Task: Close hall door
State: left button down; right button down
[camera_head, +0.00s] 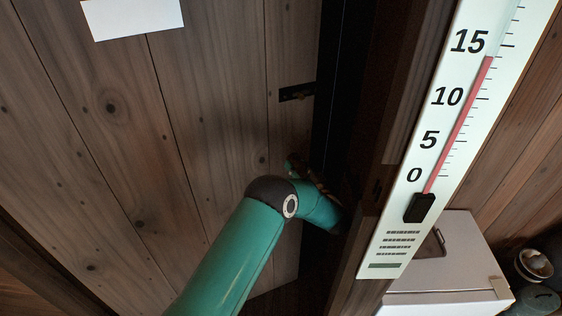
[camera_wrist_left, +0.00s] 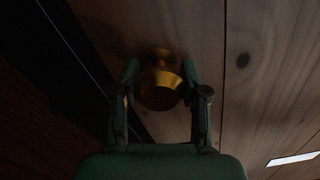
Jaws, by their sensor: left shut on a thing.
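The hall door (camera_head: 190,120) is a brown plank panel filling the left of the head view. A dark vertical strip lies between its right edge and the wooden post. In the left wrist view a round brass knob (camera_wrist_left: 160,90) stands out from the planks. My left gripper (camera_wrist_left: 160,78) is shut on this knob, one finger on each side. In the head view my left gripper (camera_head: 306,174) is at the door's right edge, partly hidden by my green arm, and the knob cannot be made out there. My right gripper is not in view.
A dark latch plate (camera_head: 297,92) is on the door edge above the gripper. A large thermometer (camera_head: 436,140) hangs on the post at right. A white box (camera_head: 455,255) stands below it, with dark round pots (camera_head: 535,270) beside it. White paper (camera_head: 132,16) is on the door.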

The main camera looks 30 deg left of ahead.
aim_at(293, 133)
pick_arm(q)
jog(key=shift+w+d, duration=0.1)
jog(key=shift+w, duration=0.15)
jog(key=c, duration=0.6)
grip_release()
jog(key=shift+o, duration=0.2)
jog(key=shift+s+a, duration=0.1)
jog(key=shift+a, duration=0.1)
notch_tip(293, 133, up, 10)
